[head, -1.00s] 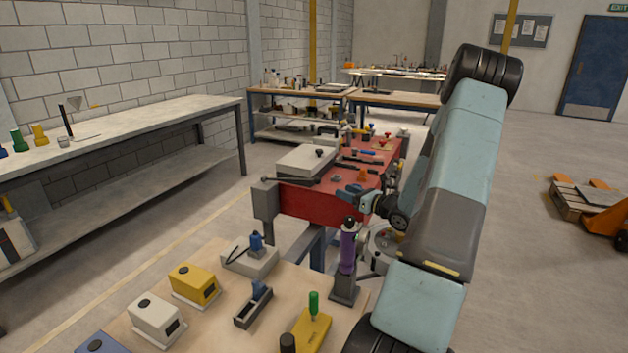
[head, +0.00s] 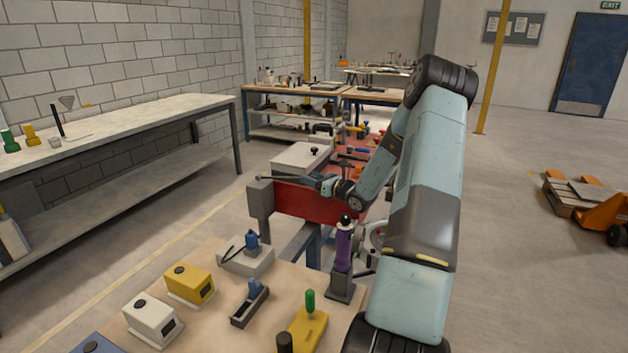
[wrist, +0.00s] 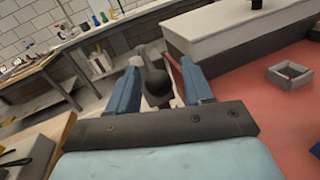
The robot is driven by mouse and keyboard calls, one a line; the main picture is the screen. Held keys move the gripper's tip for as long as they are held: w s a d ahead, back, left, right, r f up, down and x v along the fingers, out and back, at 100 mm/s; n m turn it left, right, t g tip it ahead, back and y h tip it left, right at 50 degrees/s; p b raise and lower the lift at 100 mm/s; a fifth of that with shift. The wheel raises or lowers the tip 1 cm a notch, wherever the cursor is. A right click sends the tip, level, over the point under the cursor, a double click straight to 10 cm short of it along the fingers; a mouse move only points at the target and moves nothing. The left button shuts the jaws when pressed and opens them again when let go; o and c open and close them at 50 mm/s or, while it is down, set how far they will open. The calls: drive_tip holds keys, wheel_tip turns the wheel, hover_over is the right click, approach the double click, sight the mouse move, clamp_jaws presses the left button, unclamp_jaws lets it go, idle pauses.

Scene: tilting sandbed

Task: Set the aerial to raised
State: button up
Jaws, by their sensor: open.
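The aerial seems to be the dark rod with a rounded knob (wrist: 157,88) beside the pale box. In the wrist view its knob end lies between my blue fingers, with the rod running away from me. My gripper (wrist: 160,72) is open around it; I cannot tell whether either finger touches it. The pale box (wrist: 235,32) with a dark base stands on the red top, right of my gripper in the wrist view.
The red bench (head: 300,203) holds several tools behind my gripper. A small square grey frame (wrist: 289,74) lies on it. A wooden table (head: 215,315) in front carries several boxes and a purple-handled upright lever (head: 343,243).

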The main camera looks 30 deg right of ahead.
clamp_jaws()
idle(0.5)
drive_tip(key=shift+d, duration=0.2)
drive_tip(key=shift+a+r, duration=0.1)
drive_tip(key=shift+r, duration=0.05)
